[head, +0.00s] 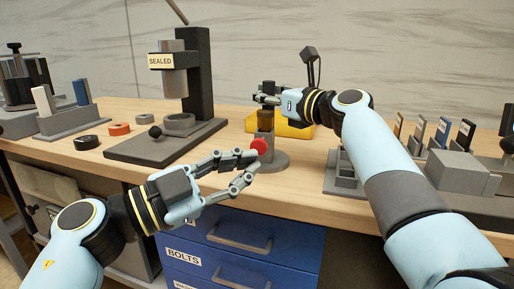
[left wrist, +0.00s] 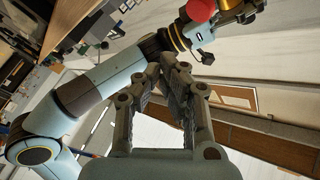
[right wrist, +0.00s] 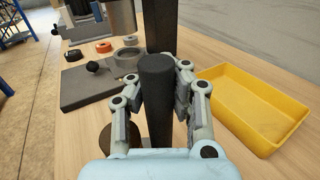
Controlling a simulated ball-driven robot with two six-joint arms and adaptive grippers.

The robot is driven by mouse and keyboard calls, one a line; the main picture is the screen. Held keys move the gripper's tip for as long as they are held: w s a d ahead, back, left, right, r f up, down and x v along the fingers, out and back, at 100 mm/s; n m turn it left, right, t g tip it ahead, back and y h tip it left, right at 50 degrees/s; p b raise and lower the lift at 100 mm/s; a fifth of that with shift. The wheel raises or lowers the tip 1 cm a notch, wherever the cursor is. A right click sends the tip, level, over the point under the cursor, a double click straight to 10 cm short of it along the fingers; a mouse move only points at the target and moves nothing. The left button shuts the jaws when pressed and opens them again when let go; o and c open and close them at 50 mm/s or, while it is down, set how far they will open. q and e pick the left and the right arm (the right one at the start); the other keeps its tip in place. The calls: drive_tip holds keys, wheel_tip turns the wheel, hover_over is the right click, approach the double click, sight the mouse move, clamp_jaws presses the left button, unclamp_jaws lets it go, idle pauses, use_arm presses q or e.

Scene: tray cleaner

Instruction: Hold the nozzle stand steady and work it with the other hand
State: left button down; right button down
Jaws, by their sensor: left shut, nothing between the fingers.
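The nozzle stand is a dark upright post on a round grey base (head: 272,163), with a brownish section and a red knob (head: 258,146) facing me. My right gripper (head: 267,97) is at the top of the post; in the right wrist view its fingers close around the dark cylinder (right wrist: 157,105), one on each side. My left gripper (head: 249,165) is empty and shut, with its fingertips beside the red knob, low and in front of the stand. The left wrist view also shows the knob (left wrist: 200,10) beyond the fingertips. Whether they touch it, I cannot tell.
A yellow tray (right wrist: 250,110) lies behind and right of the stand. A press labelled SEALED (head: 195,85) stands to the left, with several rings near it. Grey holders (head: 345,170) stand at the right. Blue drawers (head: 240,240) are under the table's front edge.

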sight(261, 143)
idle(0.5)
use_arm(q)
drive_tip(key=s, duration=0.4)
drive_tip(key=shift+a, duration=0.25)
drive_tip(key=shift+w, duration=0.1)
drive_tip(key=shift+w+d, duration=0.3)
drive_tip(key=shift+w, duration=1.15)
drive_tip(key=shift+w+d, duration=0.25)
drive_tip(key=shift+w, duration=1.15)
drive_tip(key=shift+w+d, duration=0.3)
drive_tip(key=shift+w, duration=1.15)
drive_tip(key=shift+w, duration=0.15)
drive_tip(key=shift+w, duration=0.25)
